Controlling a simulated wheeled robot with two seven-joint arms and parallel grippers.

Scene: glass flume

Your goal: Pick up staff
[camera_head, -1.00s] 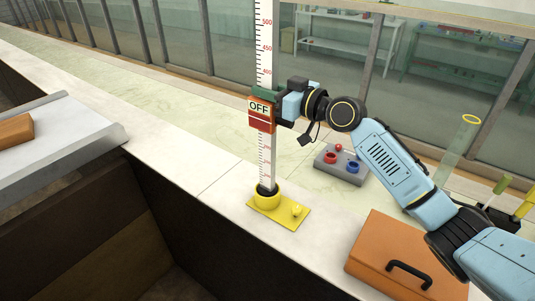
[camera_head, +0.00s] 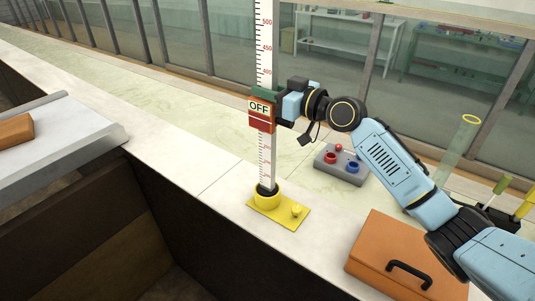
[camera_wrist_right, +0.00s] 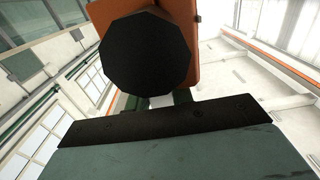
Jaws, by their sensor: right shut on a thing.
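The staff (camera_head: 266,158) is a tall white measuring rod with red and black marks. It stands upright with its foot in the round socket of a yellow base (camera_head: 284,217) on the pale ledge. An orange block with an "OFF" label (camera_head: 260,115) sits partway up the staff. My right gripper (camera_head: 266,97) is shut at this block, at its upper part beside the staff. In the right wrist view an orange body (camera_wrist_right: 185,15) and a black round knob (camera_wrist_right: 145,52) fill the space before the gripper and hide the fingertips. My left gripper is not in view.
A grey box with red and blue sockets (camera_head: 341,165) lies right of the staff. An orange case (camera_head: 400,262) with a black handle is at the front right. A clear tube (camera_head: 455,150) stands at the right. A metal tray (camera_head: 75,143) holds a brick (camera_head: 14,130) at left.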

